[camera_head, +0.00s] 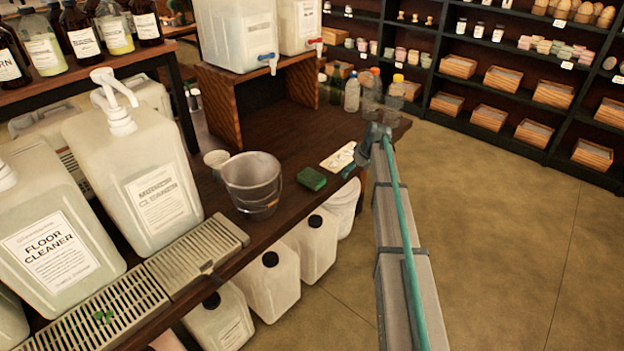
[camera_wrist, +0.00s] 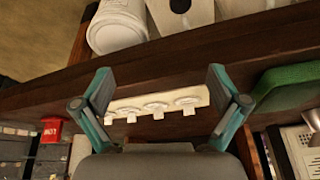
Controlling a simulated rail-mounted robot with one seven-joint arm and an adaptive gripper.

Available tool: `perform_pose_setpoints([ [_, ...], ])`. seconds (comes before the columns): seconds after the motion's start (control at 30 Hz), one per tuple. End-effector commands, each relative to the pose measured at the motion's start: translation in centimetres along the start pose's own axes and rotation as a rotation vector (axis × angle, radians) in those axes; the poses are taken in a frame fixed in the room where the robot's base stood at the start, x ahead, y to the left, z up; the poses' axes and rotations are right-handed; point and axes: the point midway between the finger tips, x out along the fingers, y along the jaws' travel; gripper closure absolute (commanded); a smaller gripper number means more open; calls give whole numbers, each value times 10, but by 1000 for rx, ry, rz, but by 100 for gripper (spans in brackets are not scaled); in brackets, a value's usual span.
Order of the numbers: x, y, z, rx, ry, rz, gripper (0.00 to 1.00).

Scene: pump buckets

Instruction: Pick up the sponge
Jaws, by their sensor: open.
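The sponge (camera_head: 312,178) is a green block lying flat on the dark wooden bench (camera_head: 285,133), right of the grey metal bucket (camera_head: 252,180). In the wrist view the sponge (camera_wrist: 285,86) is at the right edge, partly cut off, outside my right finger. My gripper (camera_wrist: 160,76) is open, with nothing between its two teal-and-grey fingers. In the head view my arm reaches in from the lower right, and its end is above the bench's right end, right of the sponge and apart from it. The fingers are hard to make out there.
A white strip with several round pieces (camera_wrist: 158,104) lies near my fingers in the wrist view. Large jugs (camera_head: 150,165) and drip trays (camera_head: 195,262) fill the left. Bottles (camera_head: 352,92) stand behind my arm's end. White containers (camera_head: 268,285) sit below the bench edge.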

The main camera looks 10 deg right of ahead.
Motion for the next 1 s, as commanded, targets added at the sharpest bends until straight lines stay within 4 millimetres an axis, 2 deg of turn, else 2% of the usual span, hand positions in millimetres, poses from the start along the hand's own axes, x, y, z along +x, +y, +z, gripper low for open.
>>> perform_pose_setpoints([
  [0.03,-7,-12,-13,-25,-23,-5,3],
  [0.27,-29,-77,-56,-138,-153,-27,3],
  [0.4,-51,-129,-87,-222,-256,-32,3],
  [0.53,-68,-168,-106,-278,-335,-29,3],
  [0.63,-75,-183,-112,-299,-369,-27,3],
  [0.73,-73,-188,-111,-306,-382,-25,3],
  [1.0,-42,-187,-98,-305,-383,-26,3],
])
